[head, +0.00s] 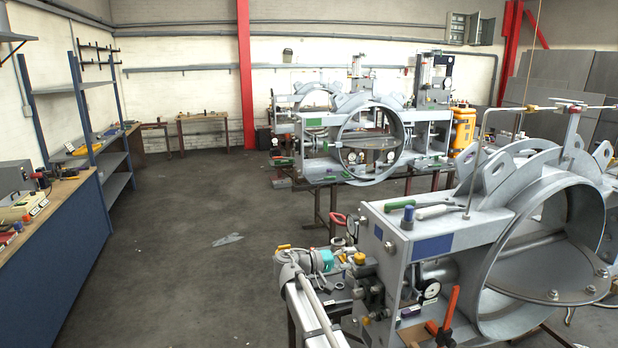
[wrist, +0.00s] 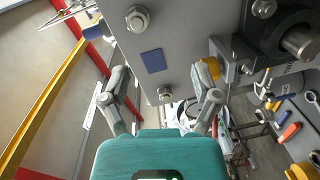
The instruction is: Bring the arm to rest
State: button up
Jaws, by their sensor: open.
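My gripper (wrist: 160,82) is open in the wrist view, its two grey fingers spread apart with nothing held between them. Beyond the fingers is a grey metal plate (wrist: 175,35) with bolts and a small blue square. In the head view my gripper (head: 343,256) is small, beyond its teal body, beside the valve fittings at the left end of the nearest damper unit (head: 450,235). I cannot tell there whether the fingers touch anything. My arm comes up from the bottom edge.
The large damper ring (head: 485,285) fills the right. More damper units (head: 365,140) stand behind. A blue workbench (head: 60,245) is at left. The floor between is mostly clear.

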jog(key=s+d+f+g+y+b, duration=0.3)
jog(key=s+d+f+y, duration=0.45)
jog(key=s+f, duration=0.55)
jog(key=s+a+f+g+y+b, duration=0.1)
jog(key=s+f+g+y+b, duration=0.1)
jog(key=s+f+y, duration=0.6)
jog(key=s+f+b, duration=0.1)
jog(key=s+f, duration=0.1)
jog(key=s, duration=0.2)
jog(key=shift+s+a+f+m+y, duration=0.25)
jog(key=shift+s+a+m+y, duration=0.1)
jog(key=shift+s+a+m, duration=0.05)
